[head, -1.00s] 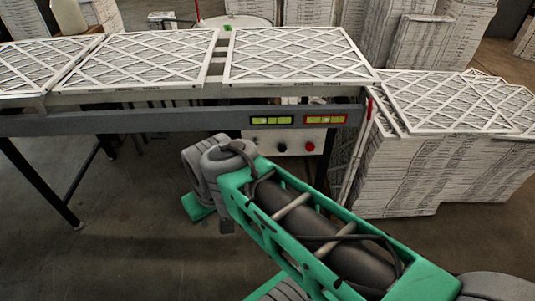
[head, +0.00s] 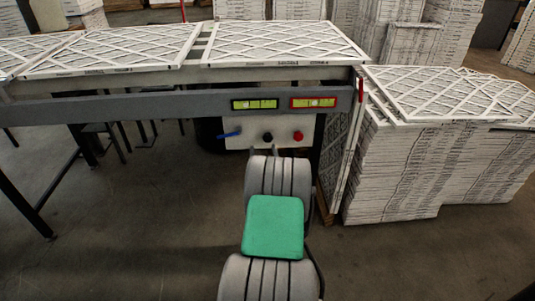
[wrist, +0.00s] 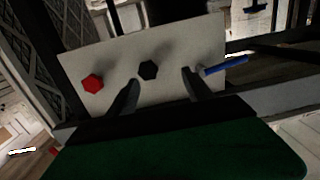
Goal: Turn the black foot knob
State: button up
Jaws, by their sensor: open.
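The black knob (head: 267,137) sits in the middle of a pale control panel (head: 288,124) under the conveyor's edge. In the wrist view the black knob (wrist: 148,70) is a small dark hexagon, just beyond and between my fingertips, nearer the left one. My gripper (wrist: 160,80) is open and empty, pointing at the panel. In the head view my gripper (head: 263,151) shows only as two finger ends in front of the panel, with my arm hiding the rest. I see a gap between fingers and knob, but its depth is hard to tell.
A red knob (head: 298,136) is right of the black one, and a blue lever (head: 229,134) is left of it. The grey conveyor beam (head: 180,105) runs above the panel. Filter stacks (head: 400,170) stand to the right. Open floor (head: 130,230) lies to the left.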

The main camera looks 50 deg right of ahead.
aim_at(268, 139)
jog(key=shift+m+h, duration=0.3)
jog(key=shift+h, duration=0.2)
jog(key=w+d, duration=0.1)
jog(key=d, duration=0.1)
jog(key=w+d, duration=0.1)
jog(key=d, duration=0.1)
jog(key=w+d, duration=0.1)
jog(key=d, duration=0.2)
jog(key=shift+w+f+b, duration=0.2)
jog(key=shift+b, duration=0.1)
grip_shut()
